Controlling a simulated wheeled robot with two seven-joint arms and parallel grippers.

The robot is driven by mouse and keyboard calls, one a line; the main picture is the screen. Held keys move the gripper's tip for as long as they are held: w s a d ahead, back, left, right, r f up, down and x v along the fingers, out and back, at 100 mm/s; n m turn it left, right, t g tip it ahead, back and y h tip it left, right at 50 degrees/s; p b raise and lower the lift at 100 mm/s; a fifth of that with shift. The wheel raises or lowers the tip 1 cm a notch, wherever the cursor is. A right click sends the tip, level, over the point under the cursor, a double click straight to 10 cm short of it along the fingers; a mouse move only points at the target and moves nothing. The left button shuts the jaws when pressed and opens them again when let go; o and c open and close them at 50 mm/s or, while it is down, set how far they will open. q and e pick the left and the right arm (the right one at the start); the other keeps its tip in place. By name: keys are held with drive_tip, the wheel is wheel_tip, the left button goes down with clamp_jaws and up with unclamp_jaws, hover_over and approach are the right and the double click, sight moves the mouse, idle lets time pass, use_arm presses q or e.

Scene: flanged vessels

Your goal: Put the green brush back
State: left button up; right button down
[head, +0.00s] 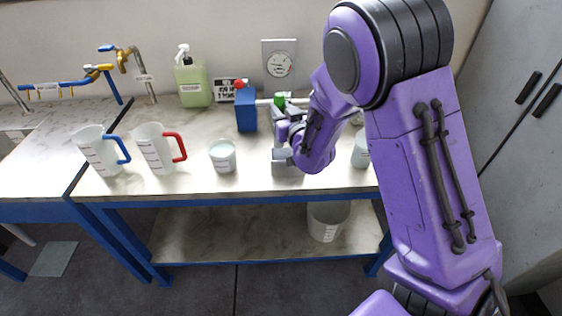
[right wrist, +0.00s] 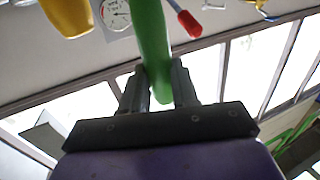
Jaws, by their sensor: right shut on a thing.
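The green brush shows in the right wrist view as a long green handle (right wrist: 150,35) between the two fingers of my right gripper (right wrist: 158,85). The gripper is shut on it. In the head view my right gripper (head: 285,130) is above the back of the bench, and a small green end of the brush (head: 281,100) shows just beyond it. The rest of the brush is hidden by my gripper and arm. A blue block (head: 246,112) with a red-topped piece (head: 240,84) stands just left of the gripper. My left gripper is not in view.
On the bench (head: 190,188) stand two jugs with blue (head: 97,150) and red (head: 155,149) handles, a beaker (head: 223,157) and a green pump bottle (head: 192,82). Another cup (head: 361,150) is right of my gripper. A bucket (head: 327,219) is on the lower shelf.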

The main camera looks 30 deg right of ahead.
wheel_tip(320, 180, down, 10)
drive_tip(key=p, duration=0.1)
drive_tip(key=shift+d, duration=0.25)
drive_tip(key=c, duration=1.1)
unclamp_jaws()
drive_tip(key=shift+w, duration=0.1)
drive_tip(key=b+v, duration=0.4)
drive_tip(key=v, duration=0.8)
drive_tip(key=s+a+f+m+g, duration=0.1)
drive_tip(key=s+f+g, duration=0.4)
drive_tip(key=f, duration=0.5)
drive_tip(key=s+a+f+m+g, duration=0.1)
drive_tip(key=s+f+g, duration=0.3)
drive_tip(key=s+f, duration=0.5)
drive_tip(key=s+a+f+g, duration=0.1)
drive_tip(key=s+f, duration=0.2)
drive_tip(key=s, duration=0.1)
drive_tip(key=s+a+f+m+g, duration=0.1)
drive_tip(key=s+f+g, duration=0.1)
drive_tip(key=s+f, duration=0.1)
drive_tip(key=s+a+f+m+g, duration=0.1)
drive_tip(key=s+f+g, duration=0.1)
drive_tip(key=s+f, duration=0.2)
drive_tip(key=shift+s+a+f+y, duration=0.1)
drive_tip(key=shift+s+f+y, duration=0.05)
drive_tip(key=shift+s+y, duration=0.15)
